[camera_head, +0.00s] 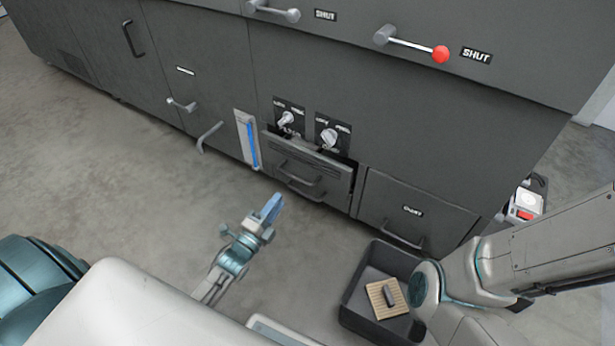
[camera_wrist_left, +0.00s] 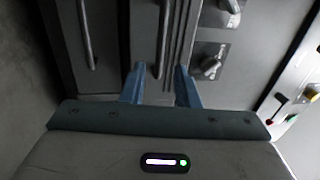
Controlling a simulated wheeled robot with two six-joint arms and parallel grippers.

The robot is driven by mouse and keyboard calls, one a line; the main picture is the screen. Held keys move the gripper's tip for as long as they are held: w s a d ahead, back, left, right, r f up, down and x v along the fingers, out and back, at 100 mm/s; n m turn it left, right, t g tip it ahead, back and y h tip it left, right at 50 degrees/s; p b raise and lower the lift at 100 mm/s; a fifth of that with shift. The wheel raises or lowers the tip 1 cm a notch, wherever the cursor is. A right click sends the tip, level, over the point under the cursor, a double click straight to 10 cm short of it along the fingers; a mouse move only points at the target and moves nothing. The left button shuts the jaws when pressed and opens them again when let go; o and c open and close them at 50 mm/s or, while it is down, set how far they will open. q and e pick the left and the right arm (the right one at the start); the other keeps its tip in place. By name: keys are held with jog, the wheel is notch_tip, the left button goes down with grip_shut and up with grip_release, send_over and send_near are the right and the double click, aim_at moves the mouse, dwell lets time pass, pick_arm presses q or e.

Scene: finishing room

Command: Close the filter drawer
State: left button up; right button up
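The filter drawer (camera_head: 335,180) is the grey drawer front under two knobs in the head view. It stands out from the cabinet, with a dark gap along its top. Its bar handle (camera_head: 300,181) is on the front. My left gripper (camera_head: 270,208) is in front of the drawer, lower and to the left, apart from it. In the left wrist view its two blue fingers (camera_wrist_left: 160,88) are spread with nothing gripped, facing the drawer front (camera_wrist_left: 122,35). My right arm enters from the right in the head view, but its gripper is not visible.
A closed lower drawer (camera_head: 410,212) is right of the filter drawer. A blue-striped gauge (camera_head: 250,140) is to the left. The floor before the cabinet is mostly clear.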

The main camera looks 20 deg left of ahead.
aim_at(295, 178)
pick_arm(q)
jog(key=shift+b+x, duration=1.45)
jog(key=shift+x, duration=3.65)
grip_shut()
